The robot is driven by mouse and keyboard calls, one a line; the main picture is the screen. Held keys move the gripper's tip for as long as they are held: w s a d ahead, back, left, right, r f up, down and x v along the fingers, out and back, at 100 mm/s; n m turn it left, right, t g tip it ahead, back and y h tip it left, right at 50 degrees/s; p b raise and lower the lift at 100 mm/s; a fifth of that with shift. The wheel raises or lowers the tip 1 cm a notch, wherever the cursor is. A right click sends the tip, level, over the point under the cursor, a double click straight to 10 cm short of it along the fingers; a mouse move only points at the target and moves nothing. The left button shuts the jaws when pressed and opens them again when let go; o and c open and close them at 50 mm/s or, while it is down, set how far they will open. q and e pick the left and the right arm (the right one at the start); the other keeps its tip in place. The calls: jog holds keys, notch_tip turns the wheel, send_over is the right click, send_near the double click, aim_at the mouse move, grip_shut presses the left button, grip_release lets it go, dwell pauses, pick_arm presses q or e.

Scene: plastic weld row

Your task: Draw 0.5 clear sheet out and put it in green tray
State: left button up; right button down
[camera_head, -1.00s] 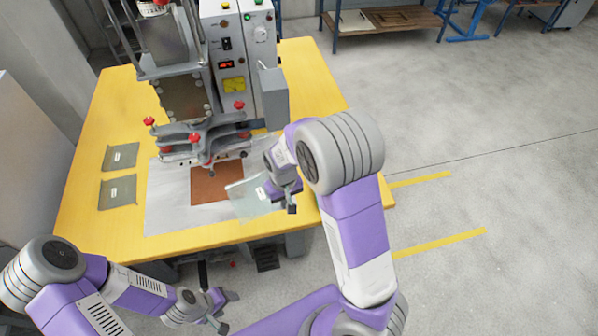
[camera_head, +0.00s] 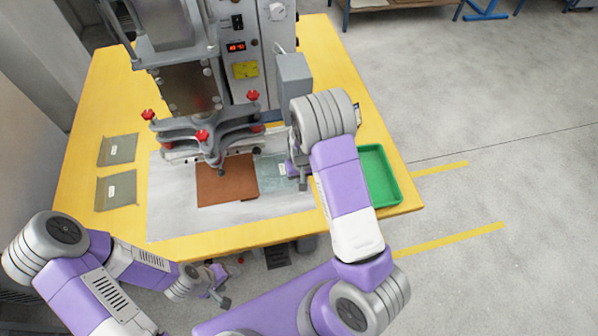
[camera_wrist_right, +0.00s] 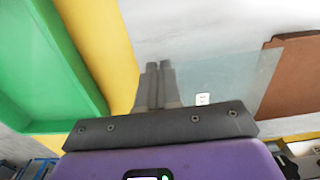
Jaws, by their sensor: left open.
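A clear sheet (camera_head: 270,171) with a small white label lies over the pale plate, just right of the brown sheet. It also shows in the right wrist view (camera_wrist_right: 232,80); the label's text is too small to read. My right gripper (camera_head: 301,182) is at the sheet's right side, partly hidden by its arm. In the wrist view its fingers (camera_wrist_right: 158,85) are close together on the sheet's edge. The empty green tray (camera_head: 384,178) sits at the table's right edge, partly behind my right arm, and fills the wrist view's left (camera_wrist_right: 45,70). My left gripper (camera_head: 219,289) is open and empty, before the table.
The brown sheet (camera_head: 228,182) lies on the pale plate (camera_head: 170,215) under the welding press (camera_head: 205,130) with red knobs. Two grey labelled sheets (camera_head: 117,149) (camera_head: 116,191) lie on the yellow table's left. A grey box (camera_head: 294,75) juts from the press above my right arm.

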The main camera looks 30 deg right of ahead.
jog(key=shift+s+a, duration=0.4)
jog(key=shift+s, duration=1.25)
jog(key=shift+s+a, duration=0.4)
jog(key=shift+s, duration=1.2)
jog(key=shift+s+a, duration=0.4)
jog(key=shift+s, duration=1.25)
